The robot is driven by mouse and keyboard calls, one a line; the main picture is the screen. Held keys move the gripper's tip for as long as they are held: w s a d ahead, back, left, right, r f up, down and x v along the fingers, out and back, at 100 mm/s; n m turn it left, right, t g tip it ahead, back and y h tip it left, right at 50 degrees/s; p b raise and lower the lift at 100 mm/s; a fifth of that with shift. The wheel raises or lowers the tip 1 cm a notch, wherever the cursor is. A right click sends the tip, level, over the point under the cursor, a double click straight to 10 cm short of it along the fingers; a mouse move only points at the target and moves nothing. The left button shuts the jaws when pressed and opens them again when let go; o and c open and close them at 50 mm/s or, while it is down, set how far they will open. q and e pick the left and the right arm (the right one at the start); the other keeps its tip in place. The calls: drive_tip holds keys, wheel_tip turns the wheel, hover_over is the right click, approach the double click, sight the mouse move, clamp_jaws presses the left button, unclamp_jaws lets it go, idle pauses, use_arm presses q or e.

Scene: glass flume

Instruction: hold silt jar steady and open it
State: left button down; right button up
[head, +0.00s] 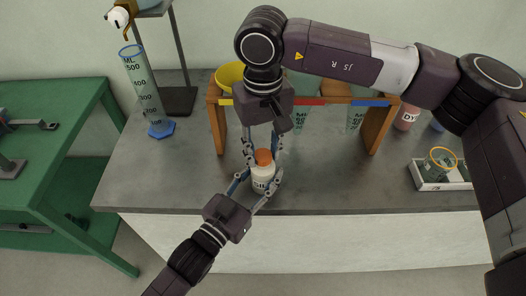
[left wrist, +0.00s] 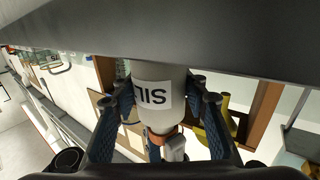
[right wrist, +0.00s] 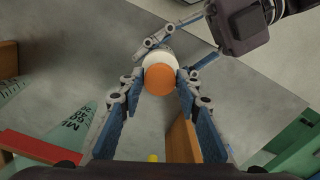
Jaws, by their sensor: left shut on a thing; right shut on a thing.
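The silt jar (head: 262,181) is a white jar with a label reading "SIL..." and an orange lid (head: 263,156). It stands upright near the bench's front edge. My left gripper (head: 256,184) is shut on the jar body from the front, and the labelled body also shows between its fingers in the left wrist view (left wrist: 152,92). My right gripper (head: 262,152) comes from above and is shut on the lid. In the right wrist view the round lid (right wrist: 160,80) sits between the fingertips. The lid is on top of the jar; whether it is loosened cannot be told.
Behind the jar stands a wooden rack (head: 218,130) with coloured strips and a yellow funnel-like cup (head: 230,76). A graduated cylinder (head: 143,88) stands at left. A tray (head: 425,183) with a glass vessel is at right. The bench front left is clear.

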sight(263, 155)
drive_tip(key=shift+r, duration=0.6)
drive_tip(key=shift+r, duration=2)
use_arm(q)
drive_tip(key=c, duration=1.1)
unclamp_jaws()
drive_tip(key=shift+c, duration=0.2)
drive_tip(key=shift+o, duration=0.3)
drive_tip(key=shift+a, duration=0.1)
